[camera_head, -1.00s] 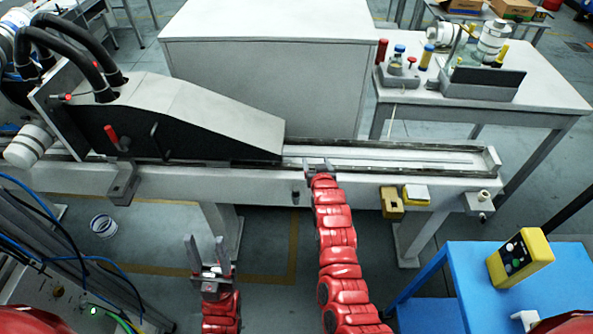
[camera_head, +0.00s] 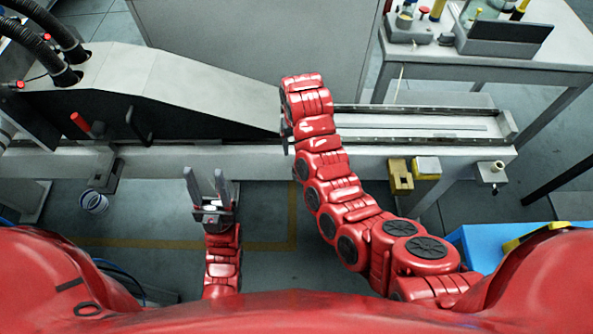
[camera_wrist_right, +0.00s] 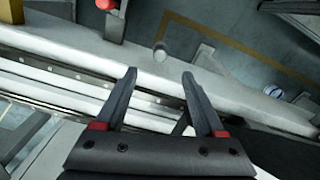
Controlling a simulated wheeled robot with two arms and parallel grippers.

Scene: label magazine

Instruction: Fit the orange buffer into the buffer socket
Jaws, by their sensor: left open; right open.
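I cannot make out a clearly orange buffer in any view. An ochre block (camera_head: 400,177) with a dark opening and a yellow-and-white block (camera_head: 427,168) sit on the front side of the rail; I cannot tell whether either is the buffer socket. My left gripper (camera_head: 207,188) is open and empty, pointing up in front of the rail. My right gripper is over the rail, mostly hidden by its own arm in the head view. In the right wrist view, my right gripper (camera_wrist_right: 160,78) is open with nothing between its fingers, above the rail's front edge.
The long rail (camera_head: 415,152) crosses the scene, with a sloped grey cover (camera_head: 190,90) at left and a red-handled lever (camera_head: 80,122). A bracket with a pale knob (camera_head: 491,170) is at its right end. A side table (camera_head: 480,55) stands behind.

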